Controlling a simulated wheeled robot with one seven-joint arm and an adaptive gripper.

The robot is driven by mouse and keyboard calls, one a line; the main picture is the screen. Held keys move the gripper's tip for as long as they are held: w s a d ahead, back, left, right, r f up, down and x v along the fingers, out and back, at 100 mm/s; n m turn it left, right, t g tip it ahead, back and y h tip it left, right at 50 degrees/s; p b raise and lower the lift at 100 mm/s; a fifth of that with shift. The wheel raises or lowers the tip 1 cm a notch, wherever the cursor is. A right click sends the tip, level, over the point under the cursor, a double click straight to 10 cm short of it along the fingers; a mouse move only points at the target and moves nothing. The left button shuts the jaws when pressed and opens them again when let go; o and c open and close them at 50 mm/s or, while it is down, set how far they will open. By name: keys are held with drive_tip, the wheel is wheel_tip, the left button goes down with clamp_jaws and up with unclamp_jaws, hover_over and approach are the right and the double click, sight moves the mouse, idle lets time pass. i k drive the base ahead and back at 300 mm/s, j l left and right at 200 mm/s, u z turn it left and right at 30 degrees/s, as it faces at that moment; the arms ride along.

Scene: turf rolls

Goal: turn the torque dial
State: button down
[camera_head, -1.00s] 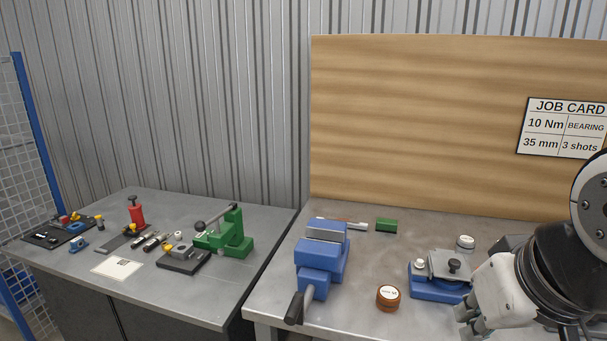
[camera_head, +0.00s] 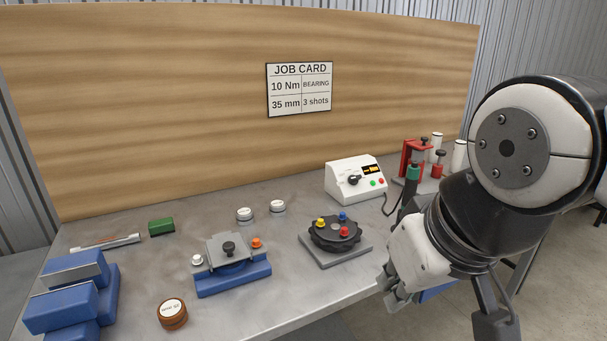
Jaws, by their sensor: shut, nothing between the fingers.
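A white control box (camera_head: 340,193) stands on the bench near the wooden back panel. On its sloped front is a black dial (camera_head: 353,180), with a small dark display (camera_head: 373,169) showing yellow marks and a green and a red button beside it. I cannot read the display or the dial's setting. My gripper (camera_head: 392,300) hangs at the bench's front edge, below and right of the box, well apart from the dial. Its fingers are shut and empty. The job card (camera_head: 299,89) on the panel reads 10 Nm, bearing, 35 mm, 3 shots.
A black round fixture (camera_head: 335,236) with coloured knobs lies between box and front edge. A blue clamp fixture (camera_head: 233,277), brown tin (camera_head: 172,314) and blue vise (camera_head: 65,300) are left. A red press (camera_head: 412,160) and a green-collared tool (camera_head: 412,175) stand right of the box.

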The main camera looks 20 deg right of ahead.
sight(353, 180)
drive_tip(key=z, duration=0.5)
drive_tip(key=i+l+u, duration=0.15)
drive_tip(key=i+l, duration=0.15)
drive_tip(key=i, duration=0.15)
drive_tip(key=i+l+u, duration=0.1)
drive_tip(key=i+l, duration=0.25)
drive_tip(key=i, duration=0.15)
